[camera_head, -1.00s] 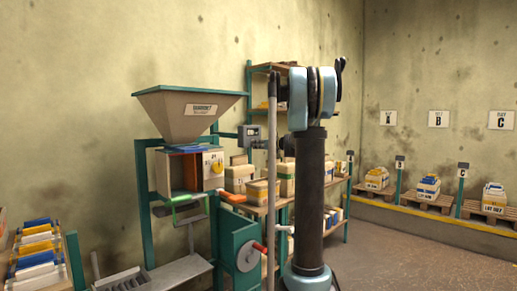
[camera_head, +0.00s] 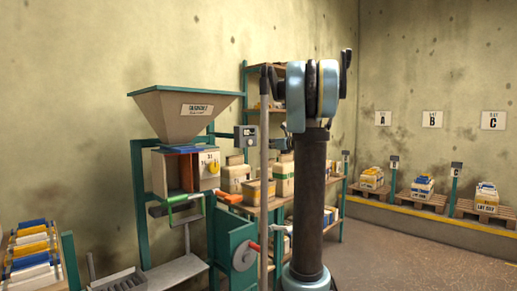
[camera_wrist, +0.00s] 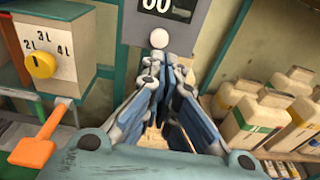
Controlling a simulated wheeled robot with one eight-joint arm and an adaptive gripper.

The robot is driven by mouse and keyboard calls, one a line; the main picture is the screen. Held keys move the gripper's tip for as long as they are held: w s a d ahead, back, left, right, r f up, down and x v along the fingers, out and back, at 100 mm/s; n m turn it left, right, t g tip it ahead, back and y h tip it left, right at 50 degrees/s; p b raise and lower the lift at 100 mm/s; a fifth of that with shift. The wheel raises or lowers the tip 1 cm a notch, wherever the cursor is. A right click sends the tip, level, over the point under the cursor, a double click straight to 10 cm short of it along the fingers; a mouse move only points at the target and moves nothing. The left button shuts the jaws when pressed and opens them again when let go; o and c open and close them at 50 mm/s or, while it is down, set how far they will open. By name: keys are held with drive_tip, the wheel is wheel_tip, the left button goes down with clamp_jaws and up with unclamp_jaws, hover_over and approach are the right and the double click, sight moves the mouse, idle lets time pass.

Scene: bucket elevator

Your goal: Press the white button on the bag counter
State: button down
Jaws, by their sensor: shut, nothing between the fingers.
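The bag counter is a grey box with a display showing zeros (camera_wrist: 172,10). It also shows in the head view (camera_head: 246,132), left of my arm. The white button (camera_wrist: 158,37) is a small round knob on the lower part of the counter's face. My gripper (camera_wrist: 160,58) is shut and empty, its fingertips pointing at the button and lying just below it in the wrist view. I cannot tell whether the tips touch the button.
A box with a yellow dial (camera_wrist: 40,65) and an orange handle (camera_wrist: 38,140) are left of my gripper. Cream containers (camera_wrist: 250,120) stand on a shelf to the right. The hopper (camera_head: 184,115) stands left of the counter in the head view.

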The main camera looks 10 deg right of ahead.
drive_tip(key=shift+v, duration=2.1)
drive_tip(key=s+a+f+n+g+h, duration=0.1)
drive_tip(key=s+a+f+n+g, duration=0.1)
drive_tip(key=s+a+f+n, duration=0.45)
drive_tip(key=s+a+f+n+g+h, duration=0.1)
drive_tip(key=s+a+f+n+g, duration=0.15)
drive_tip(key=s+f, duration=0.45)
drive_tip(key=s+a+f+n+g, duration=0.35)
drive_tip(key=s+n, duration=0.25)
drive_tip(key=s, duration=0.4)
drive_tip(key=s+d+f+n+g+h, duration=0.1)
drive_tip(key=s+d+f+n+h, duration=0.2)
drive_tip(key=s+f+n, duration=0.4)
drive_tip(key=s+d+f+n+g+h, duration=0.2)
drive_tip(key=s+d+f+n+h, duration=0.2)
drive_tip(key=s+f, duration=0.9)
drive_tip(key=s+n, duration=0.3)
drive_tip(key=s, duration=0.1)
drive_tip(key=shift+g+h, duration=0.3)
drive_tip(key=shift+a, duration=0.1)
